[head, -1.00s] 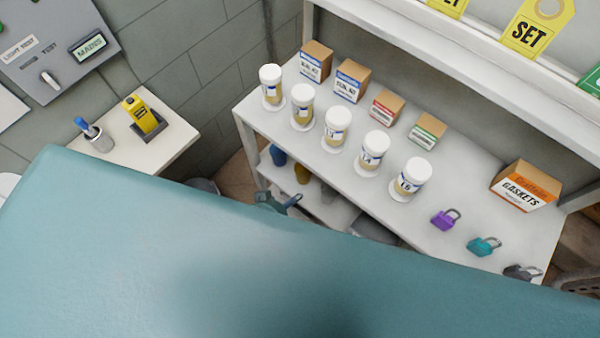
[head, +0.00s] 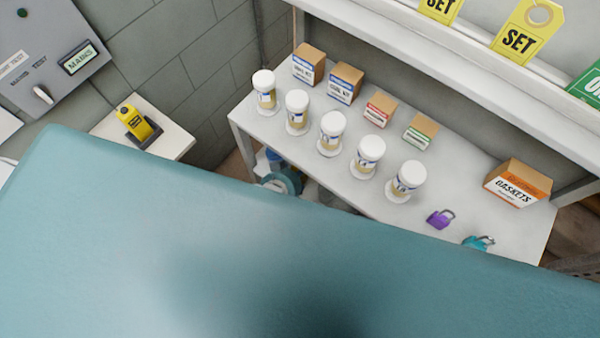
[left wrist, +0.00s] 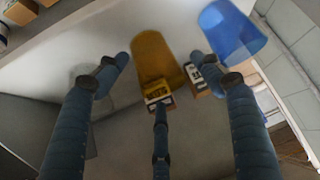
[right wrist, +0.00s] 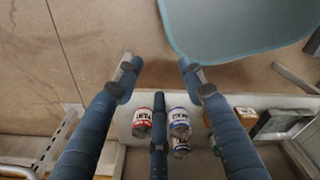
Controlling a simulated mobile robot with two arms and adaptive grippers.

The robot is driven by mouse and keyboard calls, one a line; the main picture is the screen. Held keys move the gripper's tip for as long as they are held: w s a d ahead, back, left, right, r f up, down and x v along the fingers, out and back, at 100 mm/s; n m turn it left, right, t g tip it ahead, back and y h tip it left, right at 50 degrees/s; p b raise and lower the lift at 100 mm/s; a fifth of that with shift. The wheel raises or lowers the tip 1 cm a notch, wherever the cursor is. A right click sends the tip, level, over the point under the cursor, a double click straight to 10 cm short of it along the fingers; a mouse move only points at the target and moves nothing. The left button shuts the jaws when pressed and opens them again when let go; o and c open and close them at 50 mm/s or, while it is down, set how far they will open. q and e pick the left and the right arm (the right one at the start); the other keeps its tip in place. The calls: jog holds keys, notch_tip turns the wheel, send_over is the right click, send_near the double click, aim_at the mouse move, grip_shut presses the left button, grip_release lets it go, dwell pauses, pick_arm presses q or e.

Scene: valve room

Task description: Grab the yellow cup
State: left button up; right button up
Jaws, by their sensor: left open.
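The yellow cup (left wrist: 154,58) is in the left wrist view, with a small labelled box next to its lower end. My left gripper (left wrist: 160,72) is open. Its fingers are spread on either side of the cup, with the third finger below it, and I see no clear contact. A blue cup (left wrist: 232,32) is to the right of the yellow one, and a clear glass (left wrist: 84,76) is behind the left finger. In the head view the yellow cup is hidden behind my teal arm parts. My right gripper (right wrist: 158,64) is open and empty.
In the head view, several white-capped jars (head: 332,134), small boxes and a gaskets box (head: 518,184) stand on the upper shelf (head: 450,165). Purple (head: 440,219) and teal padlocks lie there too. Small bottles (right wrist: 179,122) show below my right gripper.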

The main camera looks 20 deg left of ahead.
pick_arm(q)
jog(key=shift+w+d+f, duration=0.1)
jog(key=shift+w+f, duration=0.25)
jog(key=shift+f, duration=0.05)
jog(key=c, duration=0.9)
